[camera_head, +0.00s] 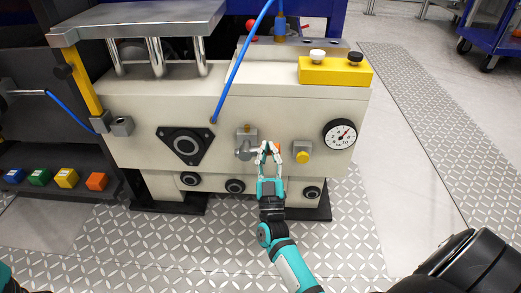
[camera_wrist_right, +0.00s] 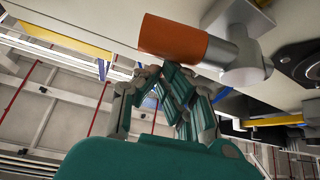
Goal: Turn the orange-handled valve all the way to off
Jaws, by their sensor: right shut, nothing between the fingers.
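The valve's grey body (camera_head: 245,149) sits on the cream front face of the drive unit. Its orange handle (camera_head: 278,147) shows only in part behind my right gripper (camera_head: 268,149). In the right wrist view the orange handle (camera_wrist_right: 172,38) is a short cylinder on a grey metal stem (camera_wrist_right: 236,58). My right gripper (camera_wrist_right: 160,78) is shut and empty, with its fingertips close to the handle. I cannot tell whether they touch it. My left gripper is not in view.
A black triangular flange (camera_head: 185,146) is left of the valve. A yellow knob (camera_head: 303,157) and a pressure gauge (camera_head: 340,135) are to the right. A blue hose (camera_head: 240,62) hangs in front of the unit. The patterned floor (camera_head: 180,250) in front is clear.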

